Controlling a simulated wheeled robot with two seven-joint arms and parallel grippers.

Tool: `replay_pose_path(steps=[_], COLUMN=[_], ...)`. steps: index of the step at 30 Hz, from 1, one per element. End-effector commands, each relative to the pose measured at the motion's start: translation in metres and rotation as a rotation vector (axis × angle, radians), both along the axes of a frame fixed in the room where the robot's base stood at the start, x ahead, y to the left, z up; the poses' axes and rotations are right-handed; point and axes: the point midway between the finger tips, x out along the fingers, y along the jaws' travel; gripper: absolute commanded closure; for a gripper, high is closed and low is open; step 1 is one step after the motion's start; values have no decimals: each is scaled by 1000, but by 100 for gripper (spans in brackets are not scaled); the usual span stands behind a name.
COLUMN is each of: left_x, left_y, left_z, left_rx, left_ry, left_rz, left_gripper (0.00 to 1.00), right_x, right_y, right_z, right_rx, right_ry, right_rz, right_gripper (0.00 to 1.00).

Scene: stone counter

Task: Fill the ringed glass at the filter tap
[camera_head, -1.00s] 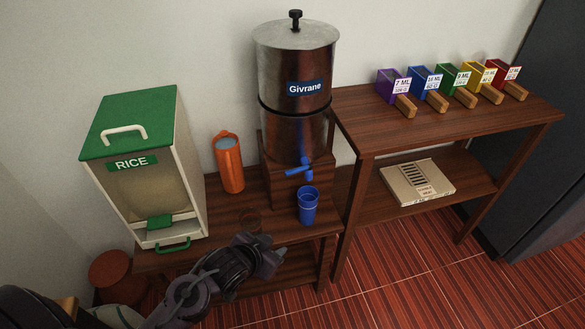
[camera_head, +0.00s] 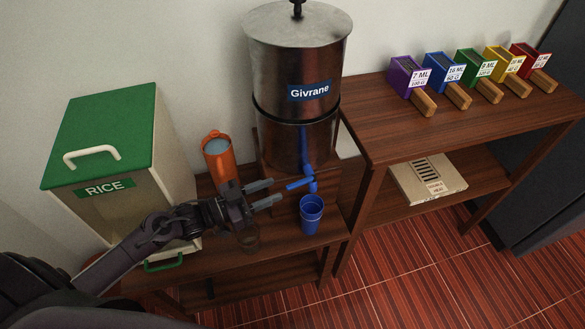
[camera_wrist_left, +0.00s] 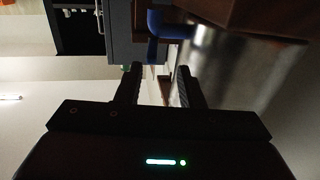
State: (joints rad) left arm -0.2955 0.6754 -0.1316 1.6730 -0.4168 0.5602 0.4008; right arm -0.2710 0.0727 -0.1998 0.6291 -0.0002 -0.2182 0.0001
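A blue cup (camera_head: 311,214) stands upright on the low wooden table, below the blue tap (camera_head: 312,181) of the steel filter tank (camera_head: 285,125). It looks like the ringed glass, but I cannot make out a ring or its contents. The tap's lever (camera_head: 298,184) points left. My left gripper (camera_head: 275,191) is open and empty, its fingertips just left of the lever and apart from it. In the left wrist view, the blue tap part (camera_wrist_left: 156,28) shows beyond the open fingers (camera_wrist_left: 158,72). My right gripper is not in view.
An orange jug (camera_head: 218,158) stands behind my left gripper. The rice dispenser (camera_head: 105,140) is at left. Several coloured scoops and a higher shelf table (camera_head: 390,142) are at right.

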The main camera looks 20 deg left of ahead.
Motion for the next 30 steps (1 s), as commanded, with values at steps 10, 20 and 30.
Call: replay_pose_path(steps=[10,20,30], left_x=[38,50,50], left_y=[-40,-54,-53], left_z=[2,0,0], left_rx=[-2,1,1], left_ry=[-2,1,1], left_rz=[-1,0,0], left_gripper=[65,65,89], right_x=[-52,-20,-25], right_y=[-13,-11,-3], right_z=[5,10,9], right_rx=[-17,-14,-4], right_ry=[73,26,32], right_rz=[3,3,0], right_gripper=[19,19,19])
